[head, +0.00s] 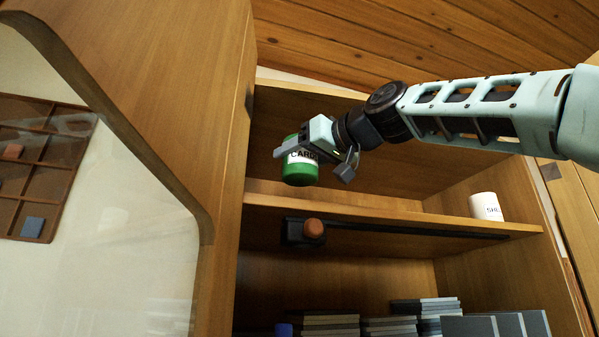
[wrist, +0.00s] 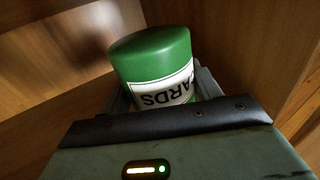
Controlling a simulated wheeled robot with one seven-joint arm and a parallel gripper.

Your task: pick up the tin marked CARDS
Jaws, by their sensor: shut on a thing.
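The green tin (head: 300,173) has a white label with dark letters reading CARDS, partly covered by a finger in the head view. My gripper (head: 312,158) is shut on the tin, with its fingers around the tin's sides. In the head view the tin appears above the upper shelf board; I cannot tell for sure whether its base is clear of the board. In the wrist view the green tin (wrist: 155,58) sits between the jaws, with part of its label showing upside down.
A white tin (head: 486,207) with a partly readable label stands at the right of the upper shelf (head: 400,217). A reddish-brown knob (head: 313,228) sits on a dark rail below that shelf's edge. Stacked books (head: 330,325) fill the lower shelf. A wooden side panel (head: 190,100) stands close on the left.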

